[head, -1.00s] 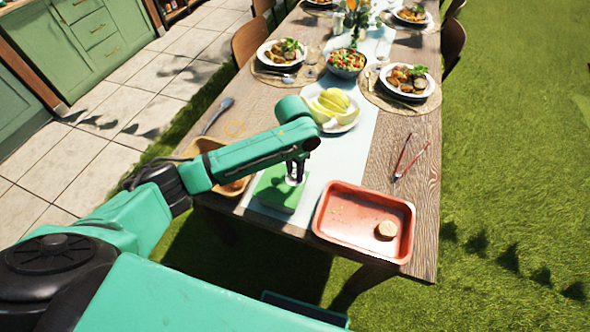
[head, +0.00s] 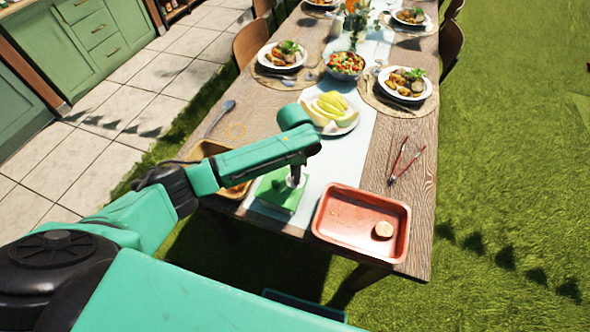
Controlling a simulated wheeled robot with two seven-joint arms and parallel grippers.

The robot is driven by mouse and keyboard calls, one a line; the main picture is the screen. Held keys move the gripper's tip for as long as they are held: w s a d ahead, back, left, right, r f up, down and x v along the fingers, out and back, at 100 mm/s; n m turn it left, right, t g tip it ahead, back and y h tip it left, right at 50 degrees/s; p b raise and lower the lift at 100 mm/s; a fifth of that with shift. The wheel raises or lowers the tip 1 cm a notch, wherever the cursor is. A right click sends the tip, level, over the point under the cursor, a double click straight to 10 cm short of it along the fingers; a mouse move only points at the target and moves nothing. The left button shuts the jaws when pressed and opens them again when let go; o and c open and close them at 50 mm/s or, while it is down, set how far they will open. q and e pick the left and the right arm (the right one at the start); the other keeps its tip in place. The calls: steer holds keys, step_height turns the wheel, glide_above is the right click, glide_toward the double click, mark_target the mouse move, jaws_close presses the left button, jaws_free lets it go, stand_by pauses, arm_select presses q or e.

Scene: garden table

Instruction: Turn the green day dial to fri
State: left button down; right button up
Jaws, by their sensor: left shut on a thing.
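The green day dial (head: 280,193) is a green block near the front edge of the table, on the pale runner. A small pale part shows on its top under my gripper. My left gripper (head: 294,182) points down over the block and is shut on that part, the dial's knob. The forearm and wrist hide most of the fingers. The dial's markings and pointer are too small and covered to read. My right gripper is not in view.
A red tray (head: 335,240) with a round pale piece (head: 384,230) stands right of the dial. A wooden bowl (head: 237,190) is partly behind my arm. Red tongs (head: 405,160), a plate of yellow fruit (head: 345,122) and a spoon (head: 218,118) lie farther back.

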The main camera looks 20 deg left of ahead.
arm_select(q)
steer(key=m+p, duration=0.1)
steer(key=m, duration=0.2)
steer(key=shift+r, duration=0.1)
steer(key=m+p, duration=0.1)
steer(key=m, duration=0.5)
steer(key=shift+p, duration=0.35)
steer(key=m, duration=0.3)
steer(key=shift+m, duration=0.4)
steer(key=m, duration=0.3)
steer(key=shift+m, duration=0.4)
steer(key=m, duration=0.3)
steer(key=shift+m, duration=0.3)
steer(key=m, duration=0.3)
steer(key=shift+y, duration=0.3)
steer(key=shift+m, duration=2.2)
